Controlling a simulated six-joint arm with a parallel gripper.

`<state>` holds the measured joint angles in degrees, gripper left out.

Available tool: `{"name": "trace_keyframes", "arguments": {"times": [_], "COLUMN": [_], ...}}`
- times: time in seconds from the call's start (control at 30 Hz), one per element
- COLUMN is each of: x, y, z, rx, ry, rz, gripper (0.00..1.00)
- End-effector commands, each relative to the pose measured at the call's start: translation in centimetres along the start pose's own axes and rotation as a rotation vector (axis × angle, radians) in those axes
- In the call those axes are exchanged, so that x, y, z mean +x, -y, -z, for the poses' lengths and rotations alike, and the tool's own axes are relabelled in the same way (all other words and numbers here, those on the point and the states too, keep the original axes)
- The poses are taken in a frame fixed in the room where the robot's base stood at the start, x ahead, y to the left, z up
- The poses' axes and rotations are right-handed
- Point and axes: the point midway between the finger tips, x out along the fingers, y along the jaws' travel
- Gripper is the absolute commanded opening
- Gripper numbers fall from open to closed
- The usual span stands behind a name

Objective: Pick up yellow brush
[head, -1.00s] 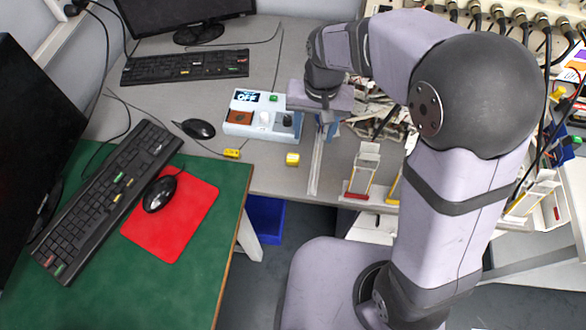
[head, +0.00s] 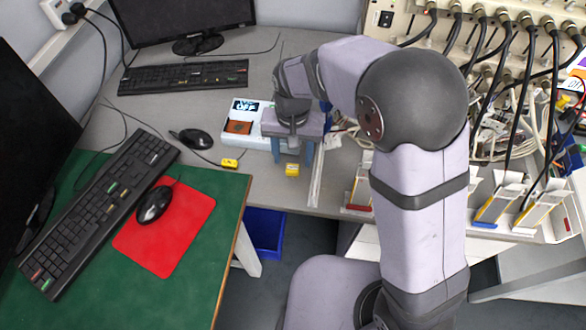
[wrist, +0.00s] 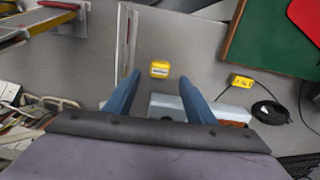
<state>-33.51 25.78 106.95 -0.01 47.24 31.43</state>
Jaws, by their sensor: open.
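A small yellow block (head: 292,169) lies on the grey bench near its front edge. It also shows in the wrist view (wrist: 159,69), centred beyond the gap between my fingertips, with a dark label on it. A second, flatter yellow piece (head: 229,163) lies to its left in the head view; the wrist view shows it at the right (wrist: 241,81). Neither shows clear bristles, so I cannot tell which is the brush. My gripper (head: 293,156) is open and empty, with blue fingers, just behind the first block; its fingertips (wrist: 160,77) appear apart from it.
A metal strip (head: 316,185) runs on the bench just right of the yellow block. A mouse (head: 191,139) and its cable lie left. Racks and cables crowd the right.

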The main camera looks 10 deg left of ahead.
Motion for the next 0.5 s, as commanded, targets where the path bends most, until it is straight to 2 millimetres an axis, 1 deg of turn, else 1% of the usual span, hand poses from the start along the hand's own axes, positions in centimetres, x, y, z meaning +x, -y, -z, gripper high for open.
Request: {"name": "trace_keyframes", "arguments": {"times": [0.2, 0.3, 0.4, 0.5], "x": [2.6, 3.8, 4.4, 4.6], "y": [-0.3, -0.2, -0.2, -0.2], "z": [-0.9, -0.8, -0.8, -0.8], "rx": [-0.001, 0.000, 0.000, 0.000], "ry": [0.005, 0.003, 0.002, 0.001], "rz": [-0.003, -0.002, -0.001, 0.000], "gripper": [0.50, 0.50, 0.50, 0.50]}}
